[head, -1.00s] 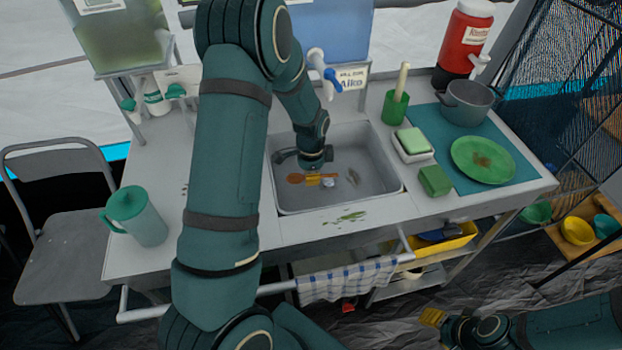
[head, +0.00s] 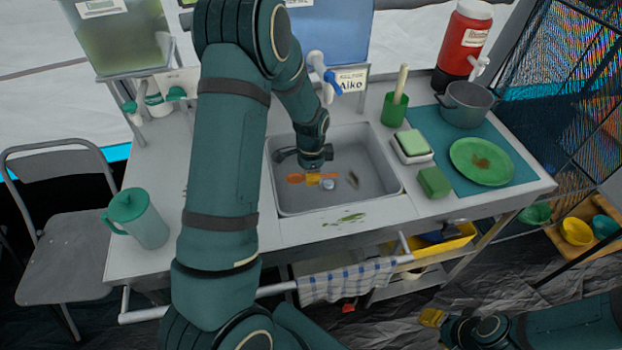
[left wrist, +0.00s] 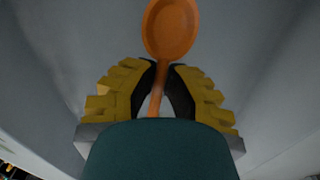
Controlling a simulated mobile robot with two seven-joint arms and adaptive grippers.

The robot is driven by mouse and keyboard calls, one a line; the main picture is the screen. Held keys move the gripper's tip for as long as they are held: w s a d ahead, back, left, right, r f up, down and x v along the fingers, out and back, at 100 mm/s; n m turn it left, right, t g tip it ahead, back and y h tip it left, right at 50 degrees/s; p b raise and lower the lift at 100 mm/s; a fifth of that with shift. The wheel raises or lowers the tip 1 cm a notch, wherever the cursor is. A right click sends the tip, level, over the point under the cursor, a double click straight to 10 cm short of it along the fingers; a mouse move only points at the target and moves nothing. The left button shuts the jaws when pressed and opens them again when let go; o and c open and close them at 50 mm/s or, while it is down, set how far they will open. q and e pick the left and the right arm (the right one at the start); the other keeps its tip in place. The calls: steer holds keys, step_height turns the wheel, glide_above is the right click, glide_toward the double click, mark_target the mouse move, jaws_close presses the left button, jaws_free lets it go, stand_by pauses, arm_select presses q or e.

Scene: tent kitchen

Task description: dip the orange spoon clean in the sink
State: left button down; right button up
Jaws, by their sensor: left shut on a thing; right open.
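The orange spoon (head: 294,178) is held inside the grey sink (head: 384,188), its bowl pointing left in the head view. My left gripper (head: 314,179) is shut on the spoon's handle, low in the basin. In the left wrist view the spoon's bowl (left wrist: 171,28) sticks out past the yellow fingertips (left wrist: 160,85), facing the grey basin wall. I cannot tell whether the spoon touches the sink bottom. My right gripper (head: 432,317) is open and empty at the lower right, away from the counter.
A green pitcher (head: 139,218) stands at the counter's left. Right of the sink are a sponge (head: 434,182), a soap dish (head: 412,146), a green cup (head: 395,108), a grey pot (head: 467,103) and a stained green plate (head: 482,162). A blue-handled tap (head: 322,75) is behind.

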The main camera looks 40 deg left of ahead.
arm_select(q)
steer(key=shift+r+p, duration=1.7)
steer(key=shift+r, duration=0.9)
steer(key=shift+r+p, duration=0.9)
steer(key=shift+r, duration=0.35)
steer(key=shift+r+p, duration=0.8)
steer(key=shift+r, duration=0.4)
steer(key=shift+r+p, duration=1.4)
steer(key=shift+r, duration=0.55)
